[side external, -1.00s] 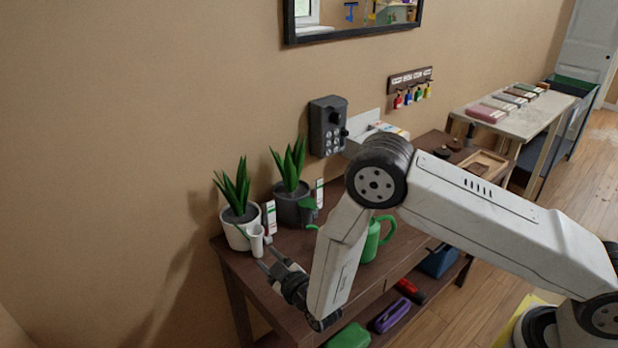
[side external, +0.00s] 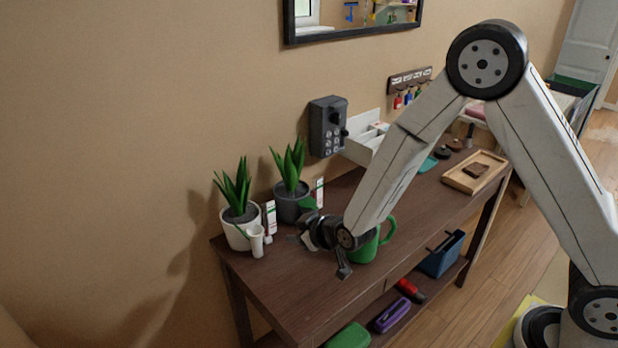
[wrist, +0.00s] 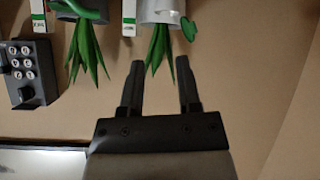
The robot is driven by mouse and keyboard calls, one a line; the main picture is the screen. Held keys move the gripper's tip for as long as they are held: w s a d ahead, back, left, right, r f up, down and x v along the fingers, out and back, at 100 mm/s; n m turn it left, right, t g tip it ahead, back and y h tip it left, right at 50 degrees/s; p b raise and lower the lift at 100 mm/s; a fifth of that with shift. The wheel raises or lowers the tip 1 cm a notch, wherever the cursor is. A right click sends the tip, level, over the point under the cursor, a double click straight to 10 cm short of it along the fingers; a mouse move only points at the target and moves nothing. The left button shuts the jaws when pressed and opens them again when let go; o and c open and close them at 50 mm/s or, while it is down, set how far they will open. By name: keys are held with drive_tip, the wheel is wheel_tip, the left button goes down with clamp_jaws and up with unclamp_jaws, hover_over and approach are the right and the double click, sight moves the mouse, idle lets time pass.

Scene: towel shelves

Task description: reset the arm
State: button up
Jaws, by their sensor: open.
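My gripper (side external: 326,254) is above the brown table, in front of the green watering can in the side external view and partly hiding it. In the wrist view my gripper (wrist: 160,64) has its two fingers apart with nothing between them. The wrist picture is upside down, and the fingers point towards the wall and a potted plant (wrist: 160,45). My arm is bent with its elbow raised high.
The brown table (side external: 290,290) holds a plant in a white pot (side external: 235,232), a plant in a grey pot (side external: 290,207), a green watering can (side external: 386,228) and a wooden tray (side external: 490,165). A grey keypad box (side external: 327,127) is on the wall. A mirror (side external: 350,30) hangs above.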

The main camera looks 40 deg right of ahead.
drive_tip(key=s+d+r+m+g, duration=0.1)
drive_tip(key=s+d+g, duration=0.2)
drive_tip(key=s, duration=0.4)
drive_tip(key=s+d+r+m+g, duration=0.1)
drive_tip(key=s+d+r+g, duration=0.1)
drive_tip(key=s, duration=0.4)
drive_tip(key=s+d+r+m+g, duration=0.1)
drive_tip(key=s+d+r+g, duration=0.1)
drive_tip(key=s, duration=0.5)
drive_tip(key=d+g, duration=0.1)
drive_tip(key=d, duration=0.1)
drive_tip(key=shift+s+d+r+g+h, duration=0.25)
drive_tip(key=shift+s+d+g+h, duration=0.05)
drive_tip(key=shift+h, duration=0.1)
